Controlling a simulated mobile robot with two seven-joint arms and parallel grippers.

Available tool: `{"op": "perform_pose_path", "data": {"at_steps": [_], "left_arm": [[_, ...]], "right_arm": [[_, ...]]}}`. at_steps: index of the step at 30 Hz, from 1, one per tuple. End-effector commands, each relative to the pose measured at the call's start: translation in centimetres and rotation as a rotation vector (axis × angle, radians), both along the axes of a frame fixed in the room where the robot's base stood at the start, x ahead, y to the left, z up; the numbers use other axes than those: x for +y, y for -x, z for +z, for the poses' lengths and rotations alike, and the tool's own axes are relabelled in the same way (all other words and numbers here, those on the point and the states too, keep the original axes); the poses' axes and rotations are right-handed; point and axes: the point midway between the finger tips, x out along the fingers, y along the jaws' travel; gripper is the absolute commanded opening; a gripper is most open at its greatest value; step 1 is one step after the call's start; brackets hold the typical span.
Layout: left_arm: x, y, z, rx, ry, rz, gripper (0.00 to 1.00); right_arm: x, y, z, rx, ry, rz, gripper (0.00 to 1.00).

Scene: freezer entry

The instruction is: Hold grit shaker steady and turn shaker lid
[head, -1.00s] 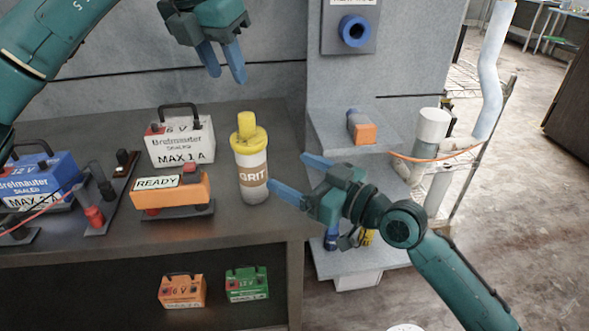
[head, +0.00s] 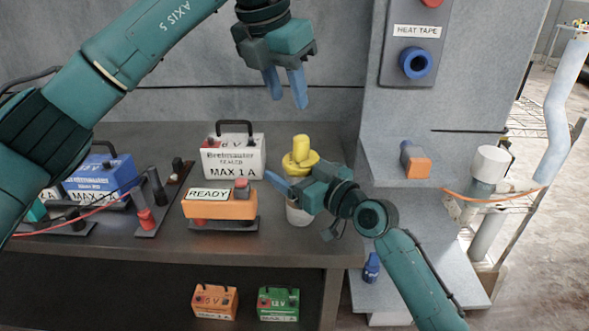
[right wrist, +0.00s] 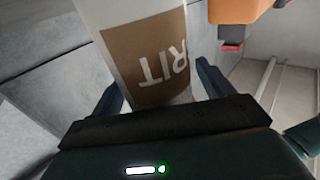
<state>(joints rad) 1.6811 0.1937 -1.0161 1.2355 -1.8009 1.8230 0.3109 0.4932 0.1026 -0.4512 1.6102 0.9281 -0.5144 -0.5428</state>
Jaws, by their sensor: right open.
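The grit shaker stands upright near the right end of the bench, with a yellow lid (head: 300,155) on a white body (head: 298,213). My right gripper (head: 285,188) is in front of the shaker and hides its middle in the head view. In the right wrist view the shaker's brown label (right wrist: 147,60) lies between the two open fingers (right wrist: 160,90). I cannot tell whether either finger touches it. My left gripper (head: 288,90) hangs above the lid, fingers pointing down, apart and empty.
An orange READY unit (head: 220,204) and a white 6 V battery (head: 233,157) stand left of the shaker. A blue battery (head: 100,178) is farther left. A shelf at right holds an orange-ended item (head: 415,162). Small orange (head: 214,302) and green (head: 278,303) batteries sit below.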

Motion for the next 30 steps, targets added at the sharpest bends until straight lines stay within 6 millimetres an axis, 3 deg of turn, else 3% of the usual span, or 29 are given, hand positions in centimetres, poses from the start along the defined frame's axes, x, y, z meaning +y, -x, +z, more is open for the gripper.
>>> {"op": "perform_pose_path", "data": {"at_steps": [8, 30], "left_arm": [[-0.01, 0.01, 0.00, 0.000, 0.000, 0.000, 0.36], [0.00, 0.00, 0.00, 0.000, 0.000, 0.000, 0.36]], "right_arm": [[0.10, -0.11, 0.01, 0.000, 0.000, 0.000, 0.79], [0.06, -0.10, -0.01, 0.000, 0.000, -0.001, 0.20]]}}
